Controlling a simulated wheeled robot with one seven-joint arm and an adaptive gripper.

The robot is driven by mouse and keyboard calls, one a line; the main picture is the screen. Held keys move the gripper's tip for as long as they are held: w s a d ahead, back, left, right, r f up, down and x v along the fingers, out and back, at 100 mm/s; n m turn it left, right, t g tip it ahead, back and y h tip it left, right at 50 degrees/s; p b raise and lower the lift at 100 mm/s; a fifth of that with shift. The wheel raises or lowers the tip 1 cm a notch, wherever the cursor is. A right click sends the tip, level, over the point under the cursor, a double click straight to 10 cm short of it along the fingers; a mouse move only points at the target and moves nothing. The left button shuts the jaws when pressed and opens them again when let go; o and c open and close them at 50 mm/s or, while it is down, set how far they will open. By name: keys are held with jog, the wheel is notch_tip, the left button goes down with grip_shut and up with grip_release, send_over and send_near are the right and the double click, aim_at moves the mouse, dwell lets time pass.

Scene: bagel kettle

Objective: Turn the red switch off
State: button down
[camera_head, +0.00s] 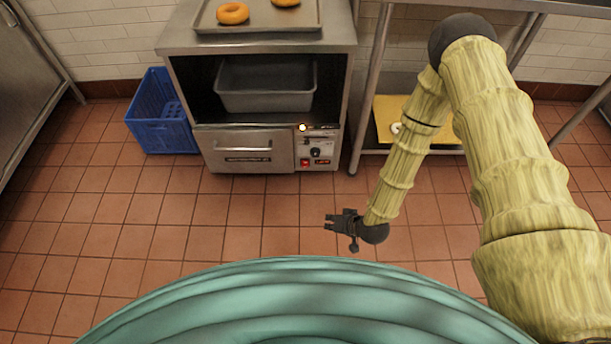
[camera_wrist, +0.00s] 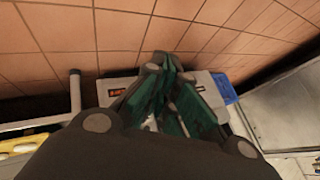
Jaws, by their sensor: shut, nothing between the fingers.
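The red switch (camera_head: 304,163) is a small red square low on the control panel, at the lower right of the steel bagel kettle unit (camera_head: 248,148). A second small red piece sits just right of it. Whether the switch is on or off is too small to tell. My gripper (camera_head: 328,222) is over the floor in front of the unit, apart from the panel, and points left in the head view. In the wrist view its dark green fingers (camera_wrist: 168,92) are shut and empty. They hide part of the unit's front. Red marks show left of the fingers there.
A lit yellowish lamp (camera_head: 302,127) and a black knob (camera_head: 315,152) are on the panel. A blue crate (camera_head: 160,112) stands left of the unit. A steel-legged table (camera_head: 370,85) stands to the right. The tiled floor in front is clear.

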aim_at(305, 164)
jog(key=w+a+f+t+y+b, duration=0.2)
jog(key=w+a+f+y+b, duration=0.1)
jog(key=w+f+b, duration=0.5)
jog(key=w+a+f+t+y+b, duration=0.2)
jog(key=w+a+f+b, duration=0.3)
jog(key=w+f+b, duration=0.3)
jog(key=w+b, duration=0.3)
jog(key=w, duration=0.2)
jog(key=shift+w+a+f+n+t+y+b, duration=0.2)
jog(key=shift+w+n+t+y+b, duration=0.1)
jog(key=shift+n+t+y, duration=0.1)
jog(key=w+f+b, duration=0.1)
jog(key=w+b, duration=0.4)
jog(key=w, duration=0.3)
jog(key=shift+w+f+b, duration=0.3)
jog(key=shift+w, duration=0.05)
jog(key=shift+w, duration=0.1)
dwell(0.4)
jog(key=shift+w+b, duration=0.3)
